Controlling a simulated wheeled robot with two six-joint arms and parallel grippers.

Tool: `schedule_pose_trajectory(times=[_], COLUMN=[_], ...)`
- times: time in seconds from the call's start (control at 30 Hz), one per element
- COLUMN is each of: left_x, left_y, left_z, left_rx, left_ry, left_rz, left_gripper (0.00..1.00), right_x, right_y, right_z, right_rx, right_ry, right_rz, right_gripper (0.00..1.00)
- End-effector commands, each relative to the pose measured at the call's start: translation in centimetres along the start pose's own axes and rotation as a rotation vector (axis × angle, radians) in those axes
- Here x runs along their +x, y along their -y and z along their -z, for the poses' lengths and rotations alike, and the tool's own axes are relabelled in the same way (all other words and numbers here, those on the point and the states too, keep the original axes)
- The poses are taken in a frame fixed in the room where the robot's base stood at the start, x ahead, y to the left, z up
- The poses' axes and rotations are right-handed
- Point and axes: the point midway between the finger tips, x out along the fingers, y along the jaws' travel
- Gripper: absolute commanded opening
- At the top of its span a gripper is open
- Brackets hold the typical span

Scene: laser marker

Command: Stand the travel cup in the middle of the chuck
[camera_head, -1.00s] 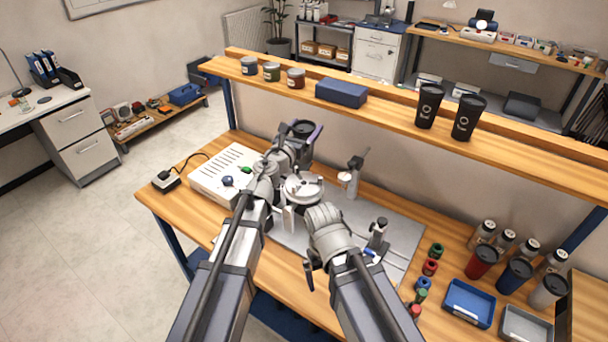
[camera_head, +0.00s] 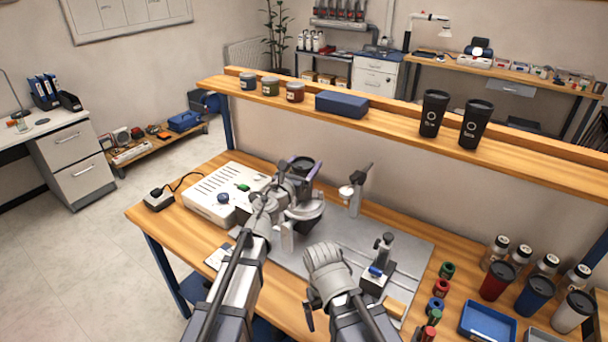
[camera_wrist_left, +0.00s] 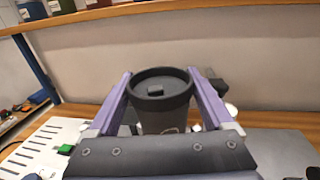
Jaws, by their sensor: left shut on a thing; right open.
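The dark travel cup (camera_head: 303,163) is upright in my left gripper (camera_head: 302,172). In the left wrist view the cup (camera_wrist_left: 161,100) with its black lid sits between the two purple fingers, which are shut on it. The round grey chuck (camera_head: 306,212) is on the metal plate, just below the cup in the head view. The cup's base is hidden, so I cannot tell whether it touches the chuck. My right gripper (camera_head: 325,257) is lower, in front of the chuck. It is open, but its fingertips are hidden.
A white control box (camera_head: 228,195) stands left of the chuck. A small post stand (camera_head: 357,190) is behind right, and another fixture (camera_head: 378,265) is at the right. Several cups, bottles and a blue tray (camera_head: 487,322) occupy the right. The shelf (camera_head: 380,118) runs behind.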

Motion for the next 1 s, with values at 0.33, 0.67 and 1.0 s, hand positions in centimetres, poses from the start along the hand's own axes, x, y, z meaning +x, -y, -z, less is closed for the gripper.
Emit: schedule_pose_trajectory(times=[0.33,0.67,1.0], left_x=[0.0,0.0,0.0], left_y=[0.01,0.0,0.0], left_z=[0.76,1.02,0.48], left_rx=[0.0,0.0,0.0], left_ry=[0.0,0.0,0.0], left_rz=[0.0,0.0,0.0], left_gripper=[0.63,1.0,1.0], right_x=[0.76,1.01,0.47], right_y=[0.07,0.1,0.05], right_z=[0.04,0.06,0.03], right_rx=[0.0,0.0,0.0], right_ry=[0.0,0.0,0.0], right_rz=[0.0,0.0,0.0], right_gripper=[1.0,1.0,1.0])
